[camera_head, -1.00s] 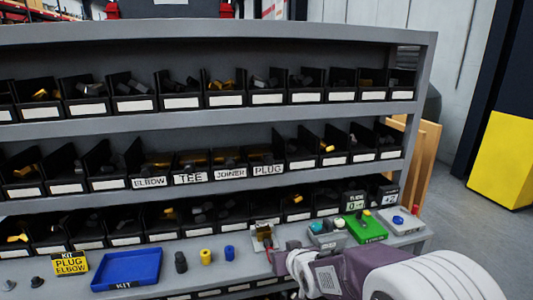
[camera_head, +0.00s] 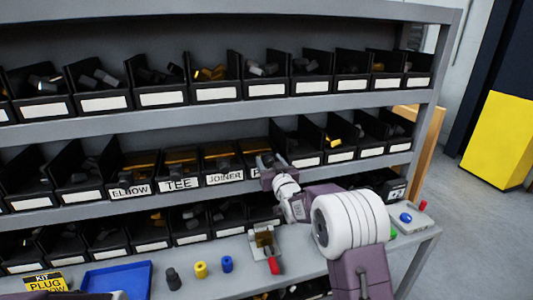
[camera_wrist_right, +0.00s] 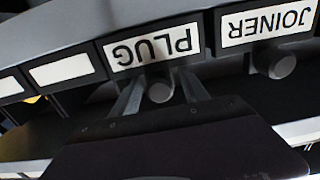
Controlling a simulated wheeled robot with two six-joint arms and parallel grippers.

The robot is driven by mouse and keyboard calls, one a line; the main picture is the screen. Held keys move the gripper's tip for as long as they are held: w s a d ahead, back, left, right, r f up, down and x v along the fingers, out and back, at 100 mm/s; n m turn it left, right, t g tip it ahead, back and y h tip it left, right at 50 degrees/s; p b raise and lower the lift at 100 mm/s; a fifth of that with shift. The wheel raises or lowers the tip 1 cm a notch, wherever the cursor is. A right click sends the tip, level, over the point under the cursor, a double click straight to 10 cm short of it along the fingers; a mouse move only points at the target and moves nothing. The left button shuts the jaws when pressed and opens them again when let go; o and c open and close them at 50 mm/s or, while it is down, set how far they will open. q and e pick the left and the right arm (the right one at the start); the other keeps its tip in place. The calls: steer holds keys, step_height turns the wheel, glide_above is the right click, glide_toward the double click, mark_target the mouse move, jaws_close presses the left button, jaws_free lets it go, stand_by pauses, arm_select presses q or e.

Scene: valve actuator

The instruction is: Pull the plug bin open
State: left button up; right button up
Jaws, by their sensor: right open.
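The plug bin is a black bin at the right end of the labelled middle-shelf row. In the head view its label (camera_head: 254,173) is mostly hidden behind my right gripper (camera_head: 266,164); only its first letter shows. In the right wrist view the PLUG label (camera_wrist_right: 152,47) appears upside down. A round grey knob (camera_wrist_right: 160,91) on that bin's front sits between the two fingers of my right gripper (camera_wrist_right: 160,98), which is open around it. I cannot tell whether the fingers touch it. The bin looks flush with its neighbours. A sliver at the bottom left may be my left gripper (camera_head: 112,295).
The joiner bin (camera_head: 225,176), with its own knob (camera_wrist_right: 283,65), is close beside. Tee (camera_head: 178,183) and elbow (camera_head: 131,190) bins follow leftward. Below, the worktop holds a blue tray (camera_head: 118,279), small cylinders and a fixture with a red handle (camera_head: 273,265).

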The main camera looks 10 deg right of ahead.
steer(key=shift+w+r, duration=0.1)
steer(key=shift+w, duration=0.85)
steer(key=shift+w+r+p, duration=0.15)
steer(key=shift+w+p, duration=0.2)
steer(key=shift+w, duration=0.15)
steer(key=c, duration=0.9)
jaws_close()
